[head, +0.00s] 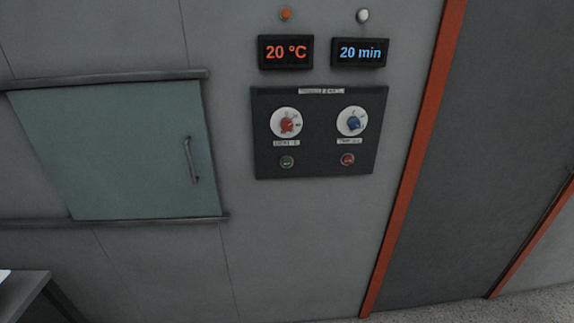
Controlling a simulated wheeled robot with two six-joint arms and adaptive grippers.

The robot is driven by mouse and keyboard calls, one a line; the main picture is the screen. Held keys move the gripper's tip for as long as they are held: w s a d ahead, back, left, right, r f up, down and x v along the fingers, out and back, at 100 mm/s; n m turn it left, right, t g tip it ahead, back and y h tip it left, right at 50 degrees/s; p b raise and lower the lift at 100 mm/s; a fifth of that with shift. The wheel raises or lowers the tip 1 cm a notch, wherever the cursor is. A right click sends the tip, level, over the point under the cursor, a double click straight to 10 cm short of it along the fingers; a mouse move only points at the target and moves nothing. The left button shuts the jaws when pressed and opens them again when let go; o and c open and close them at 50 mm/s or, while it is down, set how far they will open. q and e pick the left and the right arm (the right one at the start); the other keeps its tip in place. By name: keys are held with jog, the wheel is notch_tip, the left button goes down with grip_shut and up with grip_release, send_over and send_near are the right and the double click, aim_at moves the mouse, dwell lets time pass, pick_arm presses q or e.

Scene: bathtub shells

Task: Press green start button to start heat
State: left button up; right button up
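The green start button (287,162) is a small round button at the lower left of the dark control panel (320,168) on the grey wall. A red button (347,159) sits at the panel's lower right. Above them are a red knob (287,124) and a blue knob (354,124) on white dials. A display above reads 20 °C (286,52) in red, and another reads 20 min (359,53) in blue. Neither of my grippers is in the head view.
A closed grey-green sliding hatch (120,150) with a vertical handle (191,160) is left of the panel. An orange lamp (286,14) and a white lamp (363,15) sit above the displays. An orange-framed dark door (460,150) is at right. A table corner (30,290) shows lower left.

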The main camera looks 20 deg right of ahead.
grip_shut()
jog(key=shift+d, duration=0.1)
dwell(1.1)
